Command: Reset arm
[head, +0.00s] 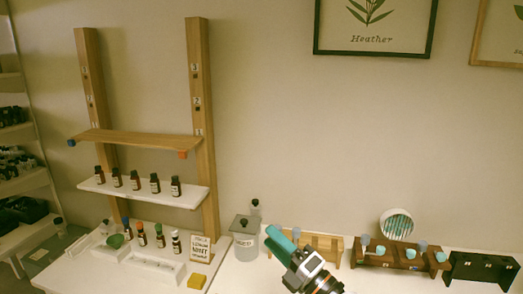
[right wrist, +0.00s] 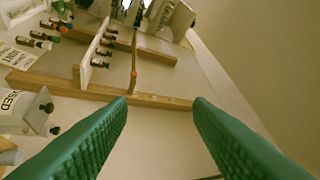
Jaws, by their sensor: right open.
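My right gripper (head: 275,238) shows in the head view at the lower middle, above the white table, with its teal fingers pointing up and to the left. In the right wrist view its two green ribbed fingers (right wrist: 160,104) are spread apart with nothing between them. Beyond them are the tilted wooden post, shelves and wall. In the head view the gripper overlaps the front left of a light wooden rack (head: 322,240), so part of that rack is hidden. My left gripper is in neither view.
A grey lidded canister (head: 244,239) stands just left of my right gripper. A wooden stand (head: 203,120) carries a white shelf (head: 150,192) with several dark bottles. Dark racks (head: 482,269) stand at right.

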